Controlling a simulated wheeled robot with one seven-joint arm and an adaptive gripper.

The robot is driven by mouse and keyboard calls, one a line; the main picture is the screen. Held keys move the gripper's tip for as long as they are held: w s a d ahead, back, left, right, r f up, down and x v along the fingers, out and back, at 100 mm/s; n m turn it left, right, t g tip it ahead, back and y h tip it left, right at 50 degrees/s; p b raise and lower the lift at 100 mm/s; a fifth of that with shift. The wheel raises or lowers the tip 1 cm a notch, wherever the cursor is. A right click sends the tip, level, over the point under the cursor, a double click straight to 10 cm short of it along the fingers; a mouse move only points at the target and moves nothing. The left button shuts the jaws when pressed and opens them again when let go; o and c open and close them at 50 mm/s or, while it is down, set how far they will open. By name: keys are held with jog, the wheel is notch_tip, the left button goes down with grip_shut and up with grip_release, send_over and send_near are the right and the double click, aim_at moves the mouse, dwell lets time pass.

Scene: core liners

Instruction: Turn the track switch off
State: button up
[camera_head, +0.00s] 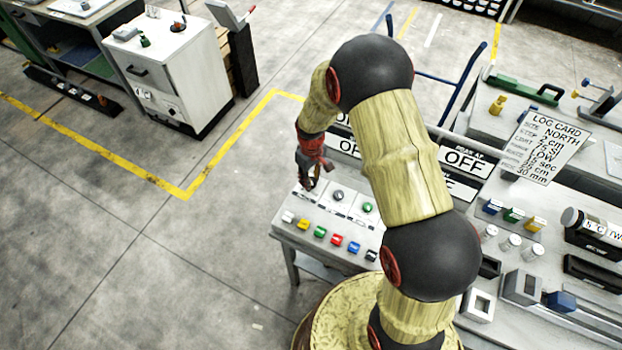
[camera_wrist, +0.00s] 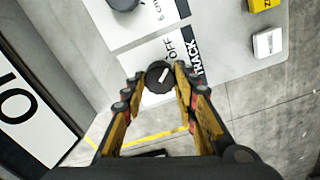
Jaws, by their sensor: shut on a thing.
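The track switch (camera_wrist: 160,77) is a round black knob with a white pointer line, on a white plate lettered OFF and TRACK in the wrist view. My gripper (camera_wrist: 161,84) has its two fingers shut on the knob, one on each side. The pointer runs slantwise; I cannot tell which setting it marks, as the fingers hide part of the plate.
A second knob (camera_head: 338,195) and a green button (camera_head: 367,207) are to the right on the panel. A row of coloured blocks, including a yellow one (camera_head: 303,224), lines its front. OFF signs (camera_head: 465,160) stand behind. Open floor lies left.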

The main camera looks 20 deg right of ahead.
jog(key=shift+n, duration=0.6)
jog(key=o, duration=1.1)
jog(key=shift+o, duration=0.2)
notch_tip(320, 180, up, 12)
dwell(0.5)
